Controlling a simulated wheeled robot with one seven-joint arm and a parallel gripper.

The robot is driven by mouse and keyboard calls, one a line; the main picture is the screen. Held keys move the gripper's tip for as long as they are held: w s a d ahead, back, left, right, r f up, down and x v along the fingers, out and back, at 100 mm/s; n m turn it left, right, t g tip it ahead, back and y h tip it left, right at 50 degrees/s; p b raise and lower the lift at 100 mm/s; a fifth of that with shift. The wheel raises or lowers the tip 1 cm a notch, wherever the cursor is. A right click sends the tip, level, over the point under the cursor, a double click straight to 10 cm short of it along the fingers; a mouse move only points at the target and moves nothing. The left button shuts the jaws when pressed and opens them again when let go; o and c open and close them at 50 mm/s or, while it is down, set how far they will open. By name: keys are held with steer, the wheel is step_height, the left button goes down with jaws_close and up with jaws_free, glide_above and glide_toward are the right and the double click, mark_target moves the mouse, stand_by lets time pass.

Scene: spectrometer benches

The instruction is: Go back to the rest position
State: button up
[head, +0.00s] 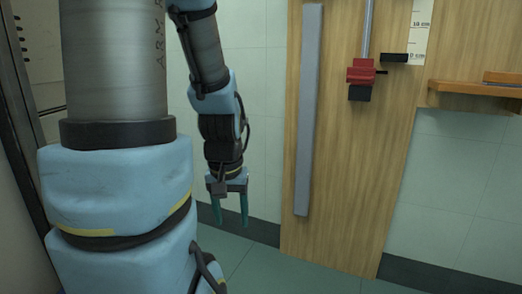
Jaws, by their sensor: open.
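My gripper (231,212) hangs at the end of my arm near the middle of the head view, pointing down. Its two thin green fingers are apart, with nothing between them. The arm above it is folded downward, with blue padded joints and grey links. The gripper is in front of the tiled wall, left of the wooden panel, and appears apart from both.
A wooden panel (345,215) carries a long grey bar (309,110) and a red clamp (360,72) on a metal rod. A scale (420,25) is above right. A wooden shelf (475,90) juts out at right. Green floor (275,270) shows below.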

step_height(320, 180, up, 27)
steer(key=p, duration=2.4)
steer(key=shift+f, duration=0.2)
steer(key=shift+c, duration=0.2)
